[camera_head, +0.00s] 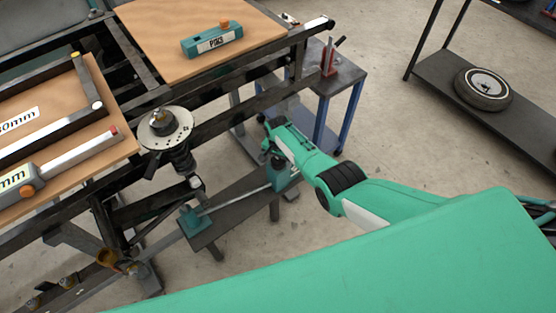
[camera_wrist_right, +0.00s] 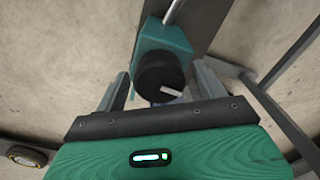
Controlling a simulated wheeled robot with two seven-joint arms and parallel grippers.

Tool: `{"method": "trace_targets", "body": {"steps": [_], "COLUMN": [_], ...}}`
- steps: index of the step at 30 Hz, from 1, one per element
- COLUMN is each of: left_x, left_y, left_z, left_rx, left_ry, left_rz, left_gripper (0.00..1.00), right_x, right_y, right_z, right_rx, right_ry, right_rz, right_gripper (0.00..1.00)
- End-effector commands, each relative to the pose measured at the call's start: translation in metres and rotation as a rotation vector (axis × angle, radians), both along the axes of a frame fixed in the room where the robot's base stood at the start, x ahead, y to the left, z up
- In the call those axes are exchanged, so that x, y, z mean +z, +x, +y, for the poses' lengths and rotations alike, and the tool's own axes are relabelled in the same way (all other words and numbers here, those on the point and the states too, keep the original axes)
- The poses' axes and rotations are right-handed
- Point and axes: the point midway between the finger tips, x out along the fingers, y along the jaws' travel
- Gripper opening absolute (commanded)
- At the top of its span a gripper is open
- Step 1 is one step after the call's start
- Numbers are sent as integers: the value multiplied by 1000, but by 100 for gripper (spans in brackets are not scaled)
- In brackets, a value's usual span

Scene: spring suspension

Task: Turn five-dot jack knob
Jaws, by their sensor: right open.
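The jack is two teal blocks joined by a thin metal rod, lying on a low dark bench. In the head view one block (camera_head: 195,222) is at the lower left and the other block (camera_head: 287,178) is near my right arm. In the right wrist view a round black knob (camera_wrist_right: 158,72) with a pale mark sits on a teal block (camera_wrist_right: 165,36). I cannot make out any dots. My right gripper (camera_wrist_right: 161,82) is open, with one finger on each side of the knob; contact cannot be told. My left gripper is not in view.
A spring strut with a round top plate (camera_head: 165,128) stands left of the bench inside the dark metal frame (camera_head: 220,120). A small table (camera_head: 335,75) with blue legs is behind my right arm. A wheel (camera_head: 483,88) lies on a shelf at right.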

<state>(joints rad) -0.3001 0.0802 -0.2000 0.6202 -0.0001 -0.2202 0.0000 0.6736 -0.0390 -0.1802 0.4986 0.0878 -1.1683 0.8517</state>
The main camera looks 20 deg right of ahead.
Motion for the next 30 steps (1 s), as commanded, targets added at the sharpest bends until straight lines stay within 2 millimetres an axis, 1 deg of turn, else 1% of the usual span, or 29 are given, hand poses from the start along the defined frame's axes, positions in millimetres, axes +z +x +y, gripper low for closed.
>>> {"method": "trace_targets", "body": {"steps": [4,8,12,17,24,30], "left_x": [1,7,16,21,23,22], "left_y": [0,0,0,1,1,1], "left_z": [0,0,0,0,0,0], "left_rx": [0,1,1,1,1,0], "left_ry": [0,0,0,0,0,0], "left_rz": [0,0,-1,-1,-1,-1], "left_gripper": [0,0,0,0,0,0], "right_x": [2,13,33,58,97,124], "right_y": [0,0,0,0,0,0], "right_z": [0,0,0,0,0,0], "right_rx": [0,0,0,0,0,0], "right_ry": [1,1,2,1,1,1], "right_rz": [1,0,-1,-2,-3,-2], "right_gripper": [72,72,72,72,72,72]}}
